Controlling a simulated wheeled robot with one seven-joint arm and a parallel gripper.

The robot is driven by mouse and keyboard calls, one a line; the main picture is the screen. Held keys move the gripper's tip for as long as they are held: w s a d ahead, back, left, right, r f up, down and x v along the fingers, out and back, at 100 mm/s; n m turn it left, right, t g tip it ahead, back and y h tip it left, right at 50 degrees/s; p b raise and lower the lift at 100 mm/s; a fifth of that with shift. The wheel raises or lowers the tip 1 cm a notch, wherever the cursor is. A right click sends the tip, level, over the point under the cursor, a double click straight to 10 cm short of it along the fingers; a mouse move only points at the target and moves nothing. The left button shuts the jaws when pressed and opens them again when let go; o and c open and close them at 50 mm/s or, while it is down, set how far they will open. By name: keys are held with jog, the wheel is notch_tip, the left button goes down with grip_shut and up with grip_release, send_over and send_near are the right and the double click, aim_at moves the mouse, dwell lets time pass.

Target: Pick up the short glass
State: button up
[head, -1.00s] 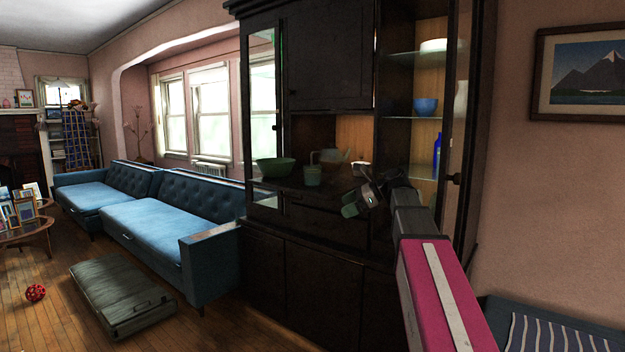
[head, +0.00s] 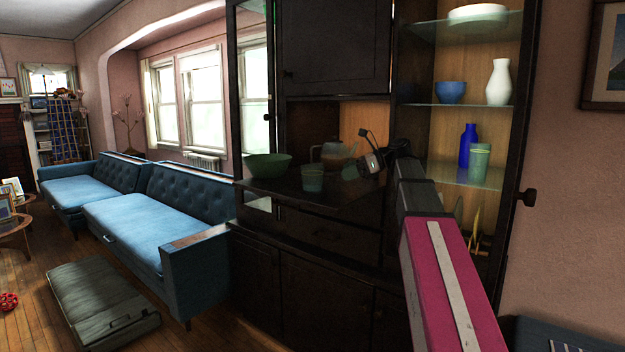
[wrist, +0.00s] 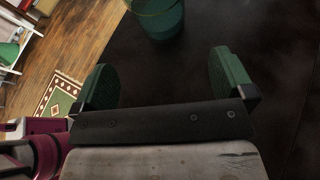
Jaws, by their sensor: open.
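A short green glass (head: 312,180) stands upright on the dark counter (head: 345,207) of the cabinet, in front of a clear teapot. In the wrist view a green glass (wrist: 158,18) shows at the top edge, partly cut off, beyond my fingertips. My gripper (wrist: 164,78) is open, with two green pads wide apart and nothing between them. In the head view my gripper (head: 372,160) is over the counter, to the right of the glass and apart from it. A taller-looking green glass (head: 479,163) stands on the right shelf.
A green bowl (head: 268,166) is left of the glass and the teapot (head: 334,153) behind it. The right shelves hold a blue bottle (head: 467,145), blue bowl (head: 450,92) and white vase (head: 499,82). A cabinet door (head: 516,180) edge stands at right.

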aim_at(318, 181)
jog(key=shift+w+a+f, duration=0.1)
jog(key=shift+w+a, duration=0.1)
jog(key=shift+a+f, duration=0.15)
jog(key=shift+a, duration=0.2)
jog(key=x, duration=0.9)
jog(key=shift+s+a, duration=0.1)
jog(key=shift+a, duration=0.25)
jog(key=shift+c, duration=0.3)
jog(key=c, duration=1.1)
